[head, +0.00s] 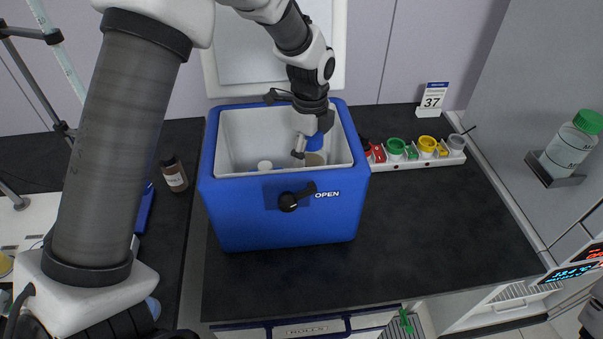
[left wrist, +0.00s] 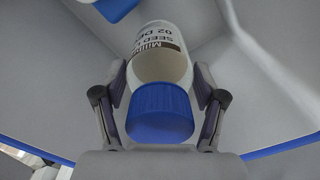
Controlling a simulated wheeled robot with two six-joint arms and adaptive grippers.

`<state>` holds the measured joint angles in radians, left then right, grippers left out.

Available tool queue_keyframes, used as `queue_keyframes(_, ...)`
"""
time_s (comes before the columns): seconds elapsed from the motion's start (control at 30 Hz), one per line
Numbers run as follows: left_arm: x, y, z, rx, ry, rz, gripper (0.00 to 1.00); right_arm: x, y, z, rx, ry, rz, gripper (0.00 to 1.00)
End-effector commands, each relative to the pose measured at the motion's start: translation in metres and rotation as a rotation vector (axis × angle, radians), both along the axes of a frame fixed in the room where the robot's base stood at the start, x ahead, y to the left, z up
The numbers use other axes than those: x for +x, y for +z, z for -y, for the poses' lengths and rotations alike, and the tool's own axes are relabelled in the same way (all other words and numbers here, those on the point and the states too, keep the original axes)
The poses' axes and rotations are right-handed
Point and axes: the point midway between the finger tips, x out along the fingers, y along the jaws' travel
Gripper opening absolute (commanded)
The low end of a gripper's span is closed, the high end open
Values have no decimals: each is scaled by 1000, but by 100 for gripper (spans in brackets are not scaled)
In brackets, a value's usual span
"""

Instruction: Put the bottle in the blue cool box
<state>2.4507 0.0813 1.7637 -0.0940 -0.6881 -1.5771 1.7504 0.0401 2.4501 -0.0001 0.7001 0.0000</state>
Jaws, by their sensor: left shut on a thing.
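The blue cool box (head: 280,220) stands on the dark bench, with its top open and a pale inside. My left gripper (head: 311,140) reaches down into its right part from above. It is shut on a bottle with a blue cap (head: 316,141), its body partly hidden by the gripper. In the left wrist view the bottle (left wrist: 162,55) has a white label with dark print. My left gripper (left wrist: 160,112) has its fingers on both sides of the blue cap. I cannot tell whether the bottle touches the box floor. My right gripper is not in view.
A brown bottle (head: 174,173) stands left of the box. A white rack with coloured cups (head: 427,145) is at the right. A green-capped bottle (head: 569,147) sits on a wall holder. The bench's right part is clear.

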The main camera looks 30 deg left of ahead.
Motion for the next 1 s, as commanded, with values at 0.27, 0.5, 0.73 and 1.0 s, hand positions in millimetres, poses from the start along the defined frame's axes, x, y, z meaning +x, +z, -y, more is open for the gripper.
queue_keyframes(0.27,0,-40,0,0,1,-1,8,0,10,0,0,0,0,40)
queue_keyframes(0.5,0,-49,0,0,1,3,8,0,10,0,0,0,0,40)
queue_keyframes(0.73,0,-53,0,0,1,2,92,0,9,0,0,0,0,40)
queue_keyframes(1.0,0,-53,0,0,1,1,96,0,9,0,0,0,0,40)
